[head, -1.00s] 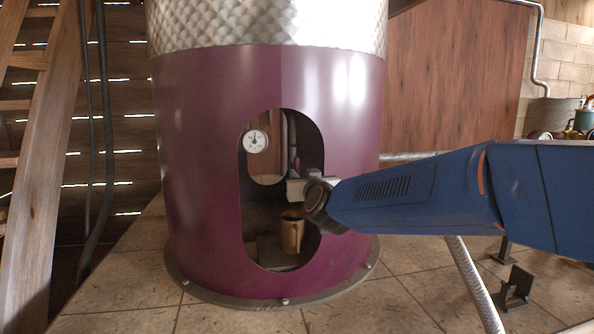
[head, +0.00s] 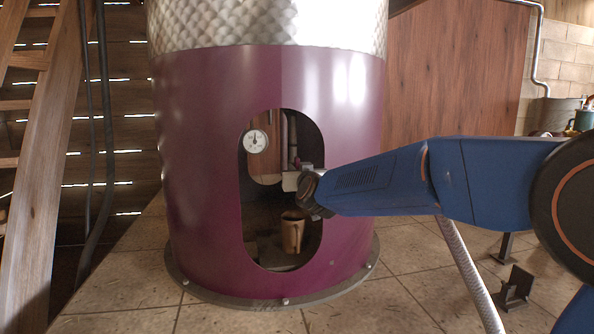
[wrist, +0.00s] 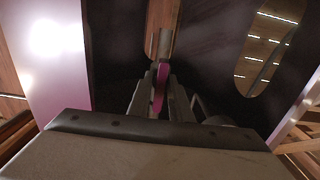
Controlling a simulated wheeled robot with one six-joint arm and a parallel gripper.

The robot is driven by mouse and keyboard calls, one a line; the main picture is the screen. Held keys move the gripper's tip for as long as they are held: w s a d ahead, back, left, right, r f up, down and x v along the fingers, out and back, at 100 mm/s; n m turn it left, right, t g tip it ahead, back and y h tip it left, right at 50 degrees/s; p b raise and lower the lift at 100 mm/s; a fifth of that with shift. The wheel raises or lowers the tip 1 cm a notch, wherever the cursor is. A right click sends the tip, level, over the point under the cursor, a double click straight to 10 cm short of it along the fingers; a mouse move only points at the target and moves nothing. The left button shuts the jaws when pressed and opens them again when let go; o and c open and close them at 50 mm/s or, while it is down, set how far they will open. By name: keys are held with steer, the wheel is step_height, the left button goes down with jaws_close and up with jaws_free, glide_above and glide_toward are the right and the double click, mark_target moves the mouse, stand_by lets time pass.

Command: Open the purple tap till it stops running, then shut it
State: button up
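The purple tap handle (wrist: 161,85) stands between the two fingers of my gripper (wrist: 161,95) in the wrist view. The fingers are close on both sides of it. I cannot tell whether they press on it or leave a small gap. In the head view my gripper (head: 292,181) reaches into the oval opening of the purple still (head: 205,180). The tap is too small and dark there to read clearly. A copper-brown mug (head: 292,233) stands upright below my gripper inside the opening. No stream of liquid can be made out, and the mug's contents are hidden.
A round white dial gauge (head: 255,141) is at the upper left inside the opening. The opening's rim is close around my wrist. A dark bracket (head: 517,287) and a corrugated hose (head: 466,262) are at the right. A wooden ladder (head: 45,150) is at the left.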

jaws_close()
steer(key=shift+m, duration=0.3)
steer(key=m, duration=0.3)
steer(key=shift+m, duration=0.3)
steer(key=m, duration=0.4)
steer(key=shift+m, duration=0.3)
steer(key=m, duration=0.4)
steer(key=shift+m, duration=0.3)
steer(key=m, duration=0.4)
steer(key=shift+f+m, duration=0.1)
steer(key=shift+m, duration=0.5)
